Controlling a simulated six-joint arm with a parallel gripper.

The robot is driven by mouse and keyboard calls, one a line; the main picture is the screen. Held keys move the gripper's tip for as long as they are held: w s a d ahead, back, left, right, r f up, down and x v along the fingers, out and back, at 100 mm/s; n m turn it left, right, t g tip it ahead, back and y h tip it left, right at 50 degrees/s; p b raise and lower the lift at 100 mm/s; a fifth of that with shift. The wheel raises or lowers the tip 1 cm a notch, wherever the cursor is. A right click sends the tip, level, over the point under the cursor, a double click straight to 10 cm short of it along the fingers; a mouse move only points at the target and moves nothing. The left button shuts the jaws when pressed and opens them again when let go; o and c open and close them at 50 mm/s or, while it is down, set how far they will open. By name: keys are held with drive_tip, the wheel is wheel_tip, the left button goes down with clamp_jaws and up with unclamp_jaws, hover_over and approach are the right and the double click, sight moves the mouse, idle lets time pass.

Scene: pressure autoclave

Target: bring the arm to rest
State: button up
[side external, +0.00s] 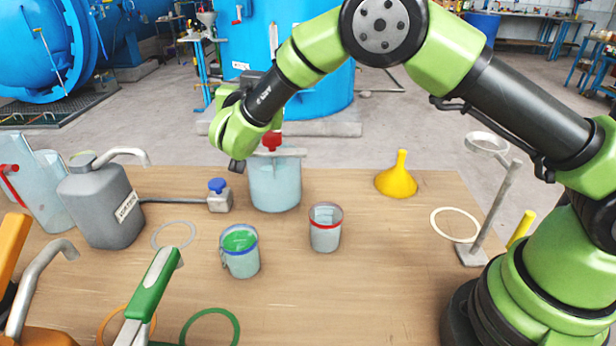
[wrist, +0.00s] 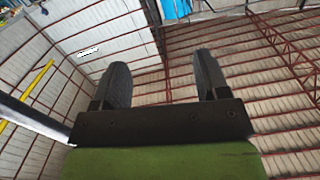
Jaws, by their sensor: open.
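My gripper (wrist: 162,75) is open and empty in the wrist view, with its two dark fingers apart and only the roof beyond them. In the side external view my arm arches in from the right, and its wrist hangs above the back of the wooden table, left of the middle. The fingers are hard to make out there, largely hidden by the green wrist. A pale blue vessel (side external: 275,187) with a red-topped fitting stands on the table just below and right of the wrist. The wrist appears apart from it.
Green-handled pliers (side external: 150,295) are at the front left.

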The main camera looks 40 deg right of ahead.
wheel_tip(320, 180, up, 10)
drive_tip(key=n+t+y, duration=0.1)
drive_tip(key=t+y, duration=0.2)
drive_tip(key=y, duration=0.3)
drive_tip(key=s+r+n+g+y, duration=0.1)
drive_tip(key=s+r+n+y, duration=0.2)
drive_tip(key=s+r+y, duration=0.4)
drive_tip(key=s+d+f+n+g, duration=0.1)
drive_tip(key=s+f+g, duration=0.2)
drive_tip(key=s, duration=0.9)
drive_tip(key=s+d+f+n+g+y, duration=0.1)
drive_tip(key=s+f+g, duration=0.3)
drive_tip(key=s, duration=0.9)
drive_tip(key=shift+s+d+f, duration=0.2)
drive_tip(key=shift+d+f, duration=0.2)
drive_tip(key=shift+f, duration=0.5)
